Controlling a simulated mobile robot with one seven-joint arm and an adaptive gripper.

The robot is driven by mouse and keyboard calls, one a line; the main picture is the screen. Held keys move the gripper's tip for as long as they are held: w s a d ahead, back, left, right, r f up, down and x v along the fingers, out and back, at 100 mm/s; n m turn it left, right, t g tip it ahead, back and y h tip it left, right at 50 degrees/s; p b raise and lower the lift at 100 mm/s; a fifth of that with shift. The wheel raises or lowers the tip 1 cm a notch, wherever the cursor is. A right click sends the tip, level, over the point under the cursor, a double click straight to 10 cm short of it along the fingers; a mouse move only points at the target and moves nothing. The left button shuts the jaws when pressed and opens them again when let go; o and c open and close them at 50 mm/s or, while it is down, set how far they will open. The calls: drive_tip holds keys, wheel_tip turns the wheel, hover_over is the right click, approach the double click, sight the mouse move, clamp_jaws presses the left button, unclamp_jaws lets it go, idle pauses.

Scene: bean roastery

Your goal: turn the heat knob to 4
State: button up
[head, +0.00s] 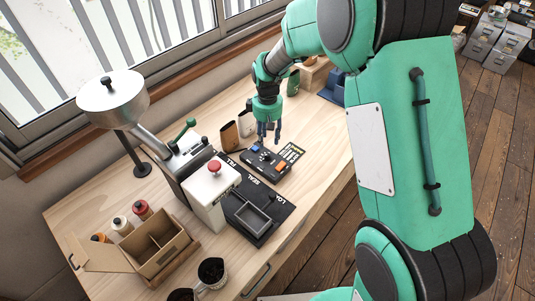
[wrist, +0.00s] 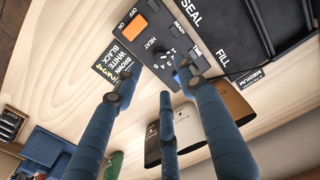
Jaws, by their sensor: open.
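The heat knob (wrist: 163,58) is a small dark dial under the word HEAT on a black control box (head: 277,172), with white numbers around it. Its pointer setting is too small to read. My gripper (wrist: 155,92) has its blue fingers spread, with nothing between them, and their tips show just below the dial in the wrist view. In the head view my gripper (head: 270,137) hangs above the box, pointing down. Whether any finger touches the box cannot be told.
An orange switch (wrist: 132,27) and a label card (wrist: 115,68) are beside the dial. Pouches (head: 229,135) stand left of my gripper. A black mat (head: 262,192), a white machine with a red button (head: 211,190) and a divided box (head: 150,262) are nearer. Bare wood lies at right.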

sight(267, 154)
wheel_tip(267, 154, down, 9)
drive_tip(key=shift+f+b, duration=0.2)
drive_tip(key=shift+b, duration=0.4)
drive_tip(key=shift+c, duration=0.5)
clamp_jaws()
